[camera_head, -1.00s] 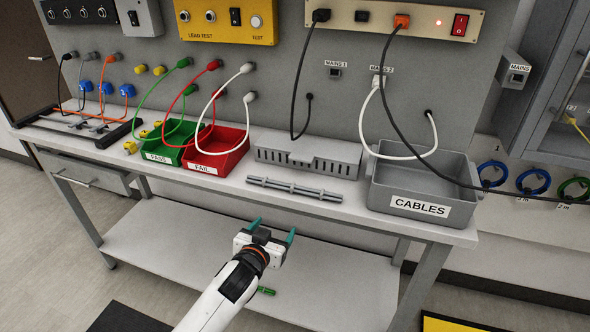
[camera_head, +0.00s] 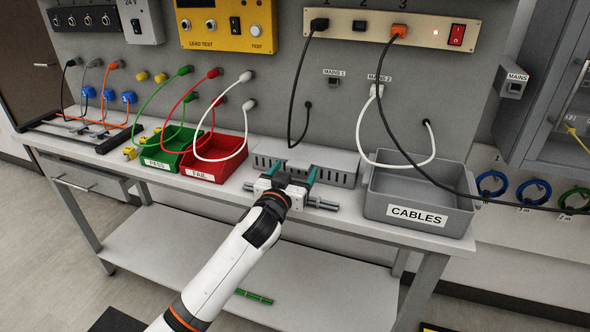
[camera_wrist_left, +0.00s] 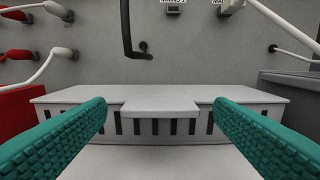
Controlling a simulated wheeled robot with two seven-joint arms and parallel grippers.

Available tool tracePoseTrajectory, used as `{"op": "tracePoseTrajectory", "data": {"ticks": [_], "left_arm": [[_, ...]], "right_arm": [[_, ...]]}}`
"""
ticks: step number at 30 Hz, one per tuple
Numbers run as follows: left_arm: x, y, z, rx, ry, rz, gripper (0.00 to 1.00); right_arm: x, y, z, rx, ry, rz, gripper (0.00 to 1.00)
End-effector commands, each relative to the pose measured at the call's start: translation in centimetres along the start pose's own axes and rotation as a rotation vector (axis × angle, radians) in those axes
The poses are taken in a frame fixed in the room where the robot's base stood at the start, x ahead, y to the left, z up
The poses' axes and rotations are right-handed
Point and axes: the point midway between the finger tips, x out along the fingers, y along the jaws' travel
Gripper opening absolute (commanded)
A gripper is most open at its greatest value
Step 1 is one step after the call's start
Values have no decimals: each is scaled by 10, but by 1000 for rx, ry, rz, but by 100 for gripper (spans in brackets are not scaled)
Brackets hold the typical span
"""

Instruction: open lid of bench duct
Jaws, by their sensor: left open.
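The bench duct (camera_head: 335,172) is a grey box with a slotted front, standing on the bench against the grey panel. Its lid looks closed, and a tab sticks forward at the middle of the lid's front edge. In the left wrist view the lid (camera_wrist_left: 75,94) and its tab (camera_wrist_left: 160,107) show between the fingers. My left gripper (camera_head: 293,170) is open and empty in front of the duct. Its teal fingers point at the duct on either side of the tab; I cannot tell if they touch anything. My arm hides part of the duct's front. My right gripper is not in view.
A grey bar (camera_head: 323,204) lies on the bench before the duct, partly under my gripper. A red FAIL bin (camera_head: 205,178) stands left, a grey CABLES bin (camera_head: 400,214) right. A black cable (camera_head: 307,120) and a white cable (camera_head: 362,130) hang above.

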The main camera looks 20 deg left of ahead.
Motion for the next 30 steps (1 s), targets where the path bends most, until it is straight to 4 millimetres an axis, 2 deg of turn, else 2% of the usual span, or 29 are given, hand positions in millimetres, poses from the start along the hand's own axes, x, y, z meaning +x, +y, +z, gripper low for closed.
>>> {"op": "tracePoseTrajectory", "data": {"ticks": [4,13,24,30], "left_arm": [[10,0,0,0,-1,0,76],[11,0,0,0,0,0,75],[10,0,0,0,0,-1,14],[10,0,3,0,8,-1,13]], "right_arm": [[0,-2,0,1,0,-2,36],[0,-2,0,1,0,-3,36],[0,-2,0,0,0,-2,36],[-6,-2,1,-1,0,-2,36]]}}
